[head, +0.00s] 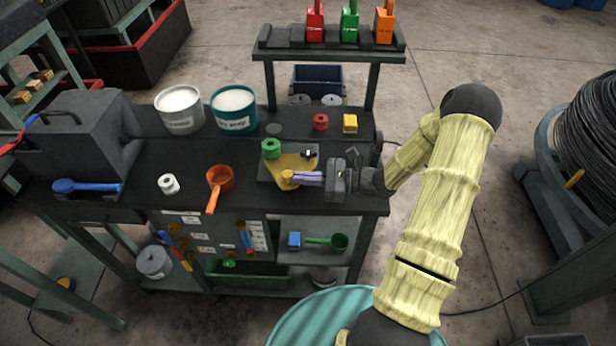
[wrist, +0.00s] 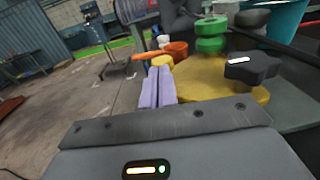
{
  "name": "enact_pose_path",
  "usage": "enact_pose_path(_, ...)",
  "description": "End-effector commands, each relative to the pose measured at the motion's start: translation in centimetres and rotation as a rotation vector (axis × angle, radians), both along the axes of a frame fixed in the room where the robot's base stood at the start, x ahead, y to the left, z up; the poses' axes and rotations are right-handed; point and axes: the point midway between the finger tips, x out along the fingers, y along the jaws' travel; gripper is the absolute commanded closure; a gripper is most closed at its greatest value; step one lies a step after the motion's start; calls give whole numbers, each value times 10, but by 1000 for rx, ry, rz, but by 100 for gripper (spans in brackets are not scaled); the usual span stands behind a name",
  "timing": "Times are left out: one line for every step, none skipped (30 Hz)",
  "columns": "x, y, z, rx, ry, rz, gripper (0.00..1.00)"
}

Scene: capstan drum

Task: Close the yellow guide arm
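The yellow guide arm (head: 290,163) is a flat plate on a grey base on the dark bench; it fills the middle of the wrist view (wrist: 215,82). A yellow round post (head: 287,176) stands at its near left end and shows beyond my fingertips in the wrist view (wrist: 162,61). A green spool (head: 271,148) stands at the far left, and a black knob (wrist: 252,68) sits on the plate. My gripper (head: 299,177) points left with its purple fingers side by side, shut with nothing visible between them. The tips are at or very near the post; contact is unclear.
An orange ladle (head: 219,182) and white roll (head: 169,184) lie to the left. A red spool (head: 320,122) and yellow block (head: 350,123) stand behind. White-filled (head: 180,110) and teal (head: 233,110) buckets stand at the back. The bench's front edge is close to my gripper.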

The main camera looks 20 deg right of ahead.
Motion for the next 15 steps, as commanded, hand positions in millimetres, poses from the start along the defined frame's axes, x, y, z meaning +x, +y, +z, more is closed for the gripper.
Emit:
enact_pose_path(2,6,1,3,1,3,100)
enact_pose_path(3,9,1,3,0,3,100)
enact_pose_path(5,11,1,2,0,3,100)
enact_pose_path(6,13,1,1,1,3,100)
enact_pose_path(6,13,1,0,0,2,100)
enact_pose_path(6,14,0,0,0,2,100)
enact_pose_path(6,14,0,0,0,2,100)
enact_pose_path(6,14,0,0,0,2,100)
enact_pose_path(6,14,0,0,0,3,100)
enact_pose_path(6,14,0,0,0,3,100)
enact_pose_path(6,14,0,0,0,3,100)
enact_pose_path(6,14,0,1,0,3,100)
enact_pose_path(6,14,1,1,0,3,100)
enact_pose_path(6,14,1,1,0,3,100)
enact_pose_path(6,13,1,1,0,3,100)
